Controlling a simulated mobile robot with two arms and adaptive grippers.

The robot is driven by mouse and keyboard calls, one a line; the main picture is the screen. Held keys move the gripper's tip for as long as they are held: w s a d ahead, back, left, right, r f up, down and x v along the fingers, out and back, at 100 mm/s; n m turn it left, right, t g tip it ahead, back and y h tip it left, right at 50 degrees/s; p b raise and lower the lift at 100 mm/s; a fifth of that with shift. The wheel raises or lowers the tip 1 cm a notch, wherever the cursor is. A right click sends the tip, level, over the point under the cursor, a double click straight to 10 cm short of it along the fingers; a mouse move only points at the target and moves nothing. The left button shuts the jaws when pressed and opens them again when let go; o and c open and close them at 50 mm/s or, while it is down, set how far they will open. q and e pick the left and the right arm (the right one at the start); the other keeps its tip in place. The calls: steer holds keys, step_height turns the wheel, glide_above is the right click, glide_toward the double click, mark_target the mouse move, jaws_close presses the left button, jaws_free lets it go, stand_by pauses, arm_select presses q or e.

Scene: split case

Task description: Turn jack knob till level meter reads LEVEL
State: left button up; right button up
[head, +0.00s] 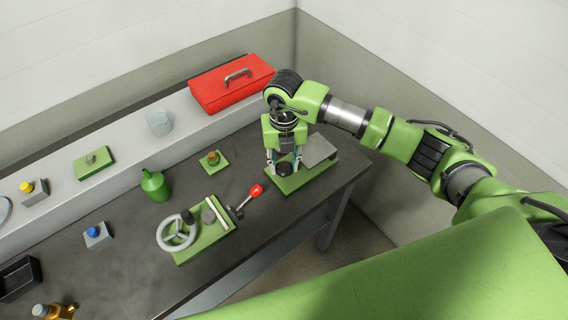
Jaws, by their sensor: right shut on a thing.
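My right gripper (284,165) reaches down from above at the right part of the bench, its fingers shut on the dark round jack knob (284,170). The knob stands on a green base plate (291,185). A grey tilting-looking plate (319,150) sits on the same base, just right of the gripper. I cannot make out a level meter or its reading; the gripper may hide part of the device. My left gripper is not in view.
A green plate with a handwheel (177,232) and a red-knobbed lever (256,190) stands left of the jack. A red toolbox (232,85) and a glass (160,122) stand on the grey ledge behind. A green bottle (155,185) stands farther left. The bench's right edge is near.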

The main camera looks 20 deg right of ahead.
mark_target(284, 166)
steer(key=shift+r+m, duration=0.1)
steer(key=shift+m, duration=0.2)
steer(key=shift+w, duration=0.1)
steer(key=o, duration=1.1)
step_height(284, 166, up, 12)
stand_by(0.3)
